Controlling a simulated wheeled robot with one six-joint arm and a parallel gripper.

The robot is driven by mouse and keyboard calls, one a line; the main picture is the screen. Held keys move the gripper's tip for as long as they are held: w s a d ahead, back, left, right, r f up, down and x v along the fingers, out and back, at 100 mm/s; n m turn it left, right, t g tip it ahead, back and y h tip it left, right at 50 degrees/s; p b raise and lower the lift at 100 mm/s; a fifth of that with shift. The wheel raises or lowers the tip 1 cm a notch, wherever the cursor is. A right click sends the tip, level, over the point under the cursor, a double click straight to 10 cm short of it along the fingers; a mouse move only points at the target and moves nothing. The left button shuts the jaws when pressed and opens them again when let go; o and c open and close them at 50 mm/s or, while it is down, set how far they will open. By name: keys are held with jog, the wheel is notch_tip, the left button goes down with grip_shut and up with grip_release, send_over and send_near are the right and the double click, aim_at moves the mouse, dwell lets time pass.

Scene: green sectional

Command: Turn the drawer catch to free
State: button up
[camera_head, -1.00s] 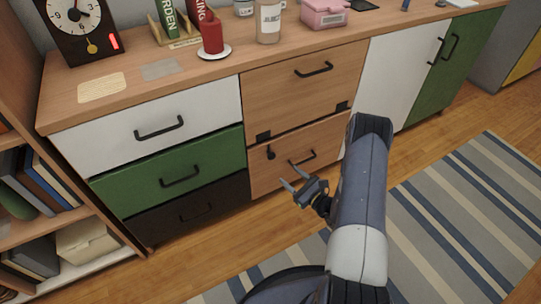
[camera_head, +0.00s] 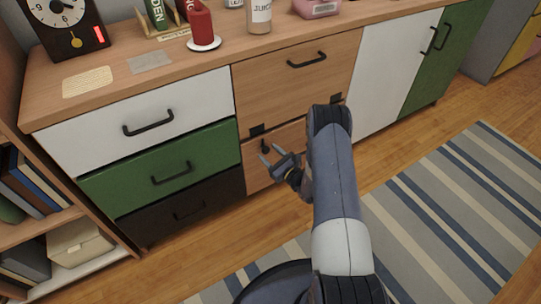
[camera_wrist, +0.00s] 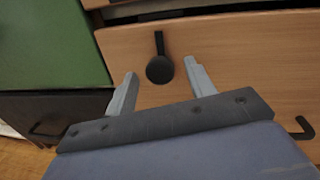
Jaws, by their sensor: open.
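The drawer catch (camera_wrist: 159,68) is a dark round knob with a short arm pointing up, on the face of the lower wooden drawer (camera_wrist: 240,60). In the head view the catch (camera_head: 265,146) shows just above my gripper's fingertips. My gripper (camera_head: 272,154) is open and empty in front of the drawer. In the wrist view its two fingers (camera_wrist: 160,85) stand apart, one on each side of the catch and slightly below it. I cannot tell whether they touch the drawer face. The drawer's handle (camera_wrist: 298,128) is partly visible at the right; my arm hides it in the head view.
A green drawer (camera_head: 160,172) and a dark drawer (camera_head: 190,205) lie to the left, with handles sticking out. A wooden drawer (camera_head: 290,85) is above. A juice bottle (camera_head: 259,17), red candle (camera_head: 201,22) and clock (camera_head: 62,25) stand on top. The striped rug (camera_head: 440,215) covers the floor at right.

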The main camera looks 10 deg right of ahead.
jog(key=shift+c, duration=0.3)
jog(key=c, duration=0.9)
jog(key=n+b, duration=0.1)
jog(key=n, duration=0.1)
jog(key=n+b, duration=0.2)
jog(key=shift+a+n+g+h+b, duration=0.1)
jog(key=shift+n+g+h+b, duration=0.2)
jog(key=n+b, duration=0.4)
jog(key=n, duration=0.1)
jog(key=shift+a+f+h+b, duration=0.1)
jog(key=shift+h+b, duration=0.25)
jog(key=shift+h, duration=0.05)
jog(key=n+h+b, duration=0.1)
jog(key=n+b, duration=0.2)
jog(key=shift+s+a+r+n+h+b, duration=0.1)
jog(key=shift+n+h+b, duration=0.1)
jog(key=shift+n, duration=0.65)
jog(key=shift+r+n+h+b, duration=0.1)
jog(key=shift+n+h, duration=0.1)
jog(key=shift+n, duration=0.65)
